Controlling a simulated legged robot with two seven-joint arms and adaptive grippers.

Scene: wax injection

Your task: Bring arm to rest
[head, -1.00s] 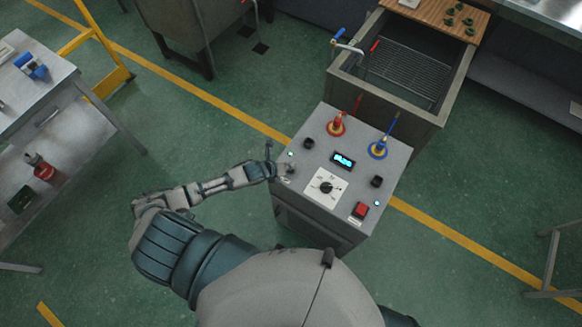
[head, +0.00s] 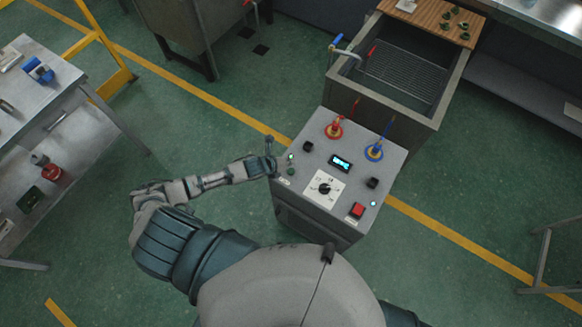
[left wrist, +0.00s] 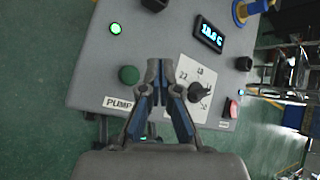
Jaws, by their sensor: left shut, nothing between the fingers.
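My left arm reaches from the lower left to the left edge of a grey control box in the head view. My left gripper (head: 272,160) is beside that edge, near a lit green lamp (head: 291,156). In the left wrist view the gripper (left wrist: 160,65) is shut and empty. Its tips show between a green button (left wrist: 129,75) above the PUMP label and a black dial (left wrist: 196,92) on a white plate. I cannot tell how far the tips are above the panel. My right gripper is not in view.
The control box (head: 316,212) also has a blue display (head: 341,163), a red switch (head: 357,210), and red (head: 334,130) and blue (head: 374,152) fittings. A tank (head: 432,118) stands behind it. A metal table (head: 75,125) is at the left, with open green floor between.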

